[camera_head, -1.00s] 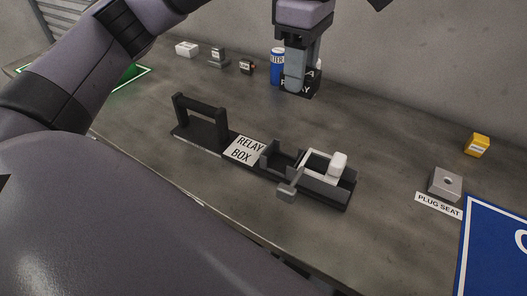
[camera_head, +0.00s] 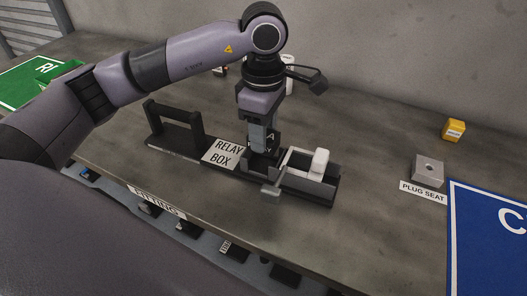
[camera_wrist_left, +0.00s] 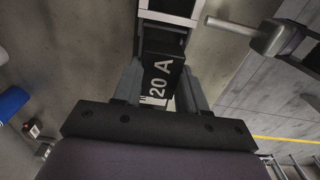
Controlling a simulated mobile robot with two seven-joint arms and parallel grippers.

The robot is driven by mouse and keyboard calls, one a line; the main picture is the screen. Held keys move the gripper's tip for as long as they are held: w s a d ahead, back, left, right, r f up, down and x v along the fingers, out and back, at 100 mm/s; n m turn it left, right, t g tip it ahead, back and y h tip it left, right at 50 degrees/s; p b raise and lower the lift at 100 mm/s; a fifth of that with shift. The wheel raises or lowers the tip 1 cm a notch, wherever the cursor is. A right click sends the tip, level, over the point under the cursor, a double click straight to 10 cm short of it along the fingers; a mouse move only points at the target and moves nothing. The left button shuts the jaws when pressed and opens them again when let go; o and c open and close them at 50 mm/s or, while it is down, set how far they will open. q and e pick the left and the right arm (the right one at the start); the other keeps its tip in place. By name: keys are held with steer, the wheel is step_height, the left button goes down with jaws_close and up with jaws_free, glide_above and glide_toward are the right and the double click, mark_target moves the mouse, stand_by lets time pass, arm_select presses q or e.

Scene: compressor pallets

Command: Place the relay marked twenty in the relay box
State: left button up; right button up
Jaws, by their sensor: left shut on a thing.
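My left gripper (camera_head: 262,147) is shut on a black relay, whose top reads "20 A" in the left wrist view (camera_wrist_left: 163,74). In the head view the fingers point down at the left compartment of the black relay box (camera_head: 328,197), beside its "RELAY BOX" label (camera_head: 223,152). The relay is mostly hidden there by the fingers, and I cannot tell whether it rests on the floor of the box. A white frame with a white knob (camera_head: 319,163) sits over the right part of the box. A grey lever (camera_head: 271,190) sticks out at the front. My right gripper is out of view.
A grey plug seat (camera_head: 428,171), a yellow block (camera_head: 454,129) and a blue mat (camera_head: 490,235) are at the right. A green mat (camera_head: 25,88) is at the far left. A black handle (camera_head: 173,113) stands up at the box's left end.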

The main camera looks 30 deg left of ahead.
arm_select(q)
step_height(320, 180, down, 6)
steer(key=shift+r, duration=0.15)
stand_by(0.3)
steer(key=o, duration=1.1)
steer(key=shift+o, duration=0.2)
